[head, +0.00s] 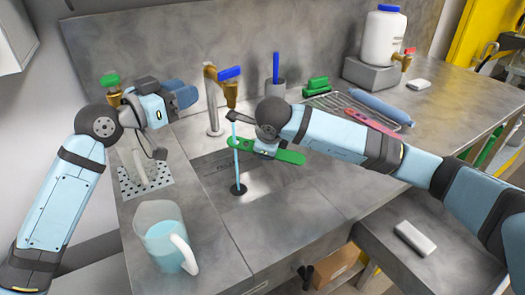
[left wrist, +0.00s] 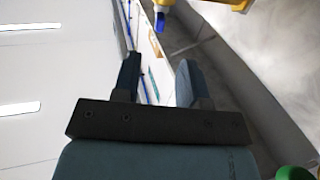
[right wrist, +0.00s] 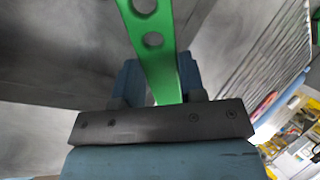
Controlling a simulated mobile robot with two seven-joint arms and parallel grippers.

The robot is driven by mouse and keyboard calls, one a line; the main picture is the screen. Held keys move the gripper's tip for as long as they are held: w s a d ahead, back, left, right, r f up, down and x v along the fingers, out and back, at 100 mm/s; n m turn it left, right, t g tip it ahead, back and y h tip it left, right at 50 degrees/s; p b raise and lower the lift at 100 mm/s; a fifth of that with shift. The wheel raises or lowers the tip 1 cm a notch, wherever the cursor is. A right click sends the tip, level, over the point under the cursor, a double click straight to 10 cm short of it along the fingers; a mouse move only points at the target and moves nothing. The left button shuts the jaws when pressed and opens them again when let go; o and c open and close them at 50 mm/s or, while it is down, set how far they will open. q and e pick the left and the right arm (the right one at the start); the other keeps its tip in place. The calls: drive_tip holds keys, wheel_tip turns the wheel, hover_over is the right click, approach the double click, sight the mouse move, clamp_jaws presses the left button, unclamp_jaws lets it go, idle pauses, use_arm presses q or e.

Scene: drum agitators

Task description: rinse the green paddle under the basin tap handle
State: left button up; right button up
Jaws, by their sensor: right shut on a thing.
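The green paddle (head: 290,156) is held level over the basin by my right gripper (head: 265,149). In the right wrist view the paddle (right wrist: 155,50), with round holes, runs up from between the shut fingers. The basin tap (head: 212,95) has a blue handle (head: 229,73). A thin blue water stream falls from its spout to the dark drain (head: 238,189). The stream crosses the paddle's left end in the head view; I cannot tell whether it touches. My left gripper (head: 186,93) is open and empty, left of the tap. The blue handle (left wrist: 160,22) shows beyond its fingers.
A clear jug of blue liquid (head: 165,236) stands at the front left. A green-handled tap (head: 110,84) is behind my left arm. A rack (head: 330,100) with a pink paddle (head: 370,121) lies right of the basin. A white drum (head: 383,38) stands at the back.

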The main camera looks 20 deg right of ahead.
sight(230, 69)
use_arm(q)
drive_tip(key=shift+f, duration=0.2)
idle(0.3)
drive_tip(key=x, duration=0.8)
drive_tip(key=r+x, duration=0.1)
drive_tip(key=x, duration=0.4)
drive_tip(key=shift+r, duration=0.15)
clamp_jaws()
